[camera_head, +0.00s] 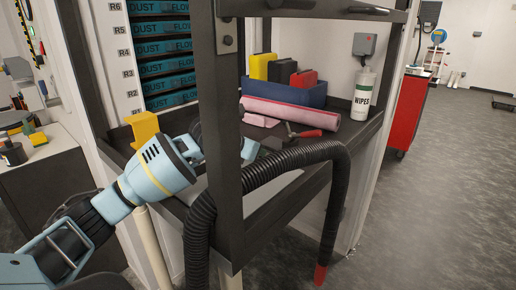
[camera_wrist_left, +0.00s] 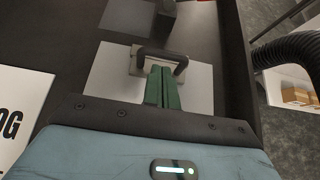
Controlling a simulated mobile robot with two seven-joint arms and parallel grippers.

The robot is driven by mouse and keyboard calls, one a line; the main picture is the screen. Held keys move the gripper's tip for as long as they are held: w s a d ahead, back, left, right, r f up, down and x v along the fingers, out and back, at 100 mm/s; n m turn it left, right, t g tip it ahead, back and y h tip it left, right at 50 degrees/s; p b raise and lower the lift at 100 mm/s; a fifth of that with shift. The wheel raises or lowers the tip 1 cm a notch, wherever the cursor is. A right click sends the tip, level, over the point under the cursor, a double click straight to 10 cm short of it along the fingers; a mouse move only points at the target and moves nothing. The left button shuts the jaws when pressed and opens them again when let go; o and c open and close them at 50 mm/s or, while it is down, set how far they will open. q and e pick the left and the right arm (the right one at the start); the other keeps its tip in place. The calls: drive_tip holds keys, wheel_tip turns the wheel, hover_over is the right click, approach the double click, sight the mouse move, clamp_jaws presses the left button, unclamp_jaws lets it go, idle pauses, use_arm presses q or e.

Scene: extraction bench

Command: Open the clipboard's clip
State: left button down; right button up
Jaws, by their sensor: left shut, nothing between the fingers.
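The clipboard (camera_wrist_left: 107,76) shows in the left wrist view as a pale sheet lying on a dark surface. Its clip (camera_wrist_left: 138,64) has a light metal base and a dark raised bar. My left gripper (camera_wrist_left: 164,70) is shut and empty, with its green fingers together over the clip, near the dark bar. The fingers hide part of the clip, and I cannot tell whether they touch it. In the head view my left arm reaches into the bench from the left, and the dark post hides its fingertips. My right gripper is not in view.
A dark post (camera_head: 229,120) and a ribbed black hose (camera_head: 290,158) stand in front of the bench. A blue bin (camera_head: 290,97), a pink roll (camera_head: 290,113) and a wipes canister (camera_head: 362,96) are at the back. A printed sheet (camera_wrist_left: 20,105) lies left in the wrist view.

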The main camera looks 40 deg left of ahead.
use_arm(q)
drive_tip(key=shift+w, duration=0.3)
drive_tip(key=shift+r, duration=0.15)
drive_tip(key=shift+w+r, duration=0.1)
drive_tip(key=shift+r, duration=0.05)
drive_tip(key=shift+g+p, duration=0.3)
drive_tip(key=shift+w+r, duration=0.1)
drive_tip(key=shift+w, duration=0.05)
